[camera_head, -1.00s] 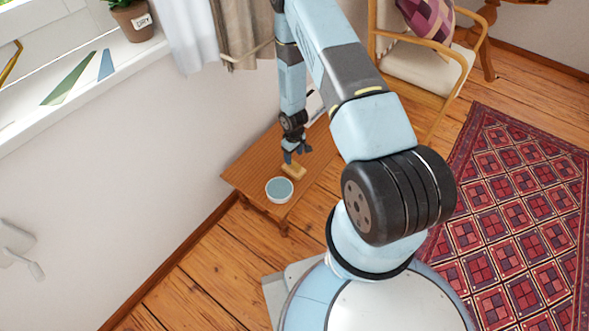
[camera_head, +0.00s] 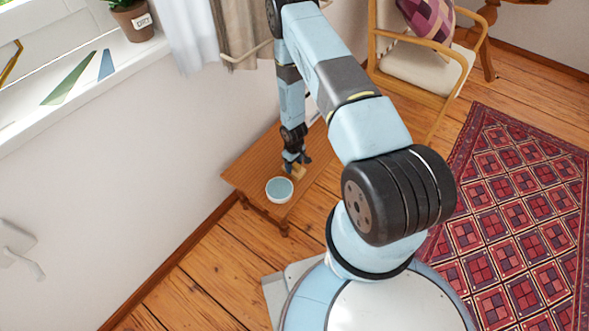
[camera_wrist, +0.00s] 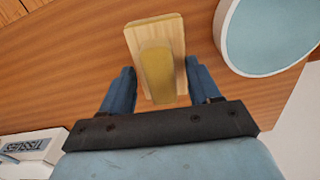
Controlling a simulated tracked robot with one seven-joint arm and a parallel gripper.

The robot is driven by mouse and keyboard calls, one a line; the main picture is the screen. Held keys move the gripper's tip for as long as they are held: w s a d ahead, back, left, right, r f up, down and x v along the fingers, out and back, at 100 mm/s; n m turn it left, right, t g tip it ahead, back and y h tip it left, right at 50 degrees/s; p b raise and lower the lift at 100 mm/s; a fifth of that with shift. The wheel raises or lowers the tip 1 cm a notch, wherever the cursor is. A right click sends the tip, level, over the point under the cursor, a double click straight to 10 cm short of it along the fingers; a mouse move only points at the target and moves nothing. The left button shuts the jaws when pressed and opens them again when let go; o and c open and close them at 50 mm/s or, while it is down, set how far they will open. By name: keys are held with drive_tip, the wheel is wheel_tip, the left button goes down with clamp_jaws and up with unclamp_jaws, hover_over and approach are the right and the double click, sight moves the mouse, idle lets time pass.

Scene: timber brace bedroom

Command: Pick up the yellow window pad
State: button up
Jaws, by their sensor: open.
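The yellow window pad (camera_head: 299,173) lies on the small wooden table, just behind the bowl in the head view and partly covered by my gripper. In the wrist view the pad (camera_wrist: 173,33) is a pale yellow block with a darker raised strip along its middle. My gripper (camera_head: 296,163) points down over it. In the wrist view the blue fingers of my gripper (camera_wrist: 161,78) are open, one on each side of the pad's near part, with gaps visible. I cannot tell how high the fingertips are above the table.
A white bowl with a blue inside (camera_head: 279,189) stands close to the pad; its rim is right of my fingers in the wrist view. The small table (camera_head: 248,169) stands against the wall, below a curtain (camera_head: 240,30).

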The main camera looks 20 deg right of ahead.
drive_tip(key=shift+c, duration=0.2)
drive_tip(key=c, duration=1.1)
drive_tip(key=shift+o, duration=0.2)
drive_tip(key=shift+r, duration=0.5)
wheel_tip(320, 180, up, 2)
drive_tip(key=shift+r, duration=0.25)
drive_tip(key=s+a+r, duration=0.2)
drive_tip(key=s+r, duration=0.7)
drive_tip(key=s, duration=0.5)
drive_tip(key=shift+a+r, duration=0.2)
drive_tip(key=shift+r, duration=0.05)
drive_tip(key=shift+w, duration=0.1)
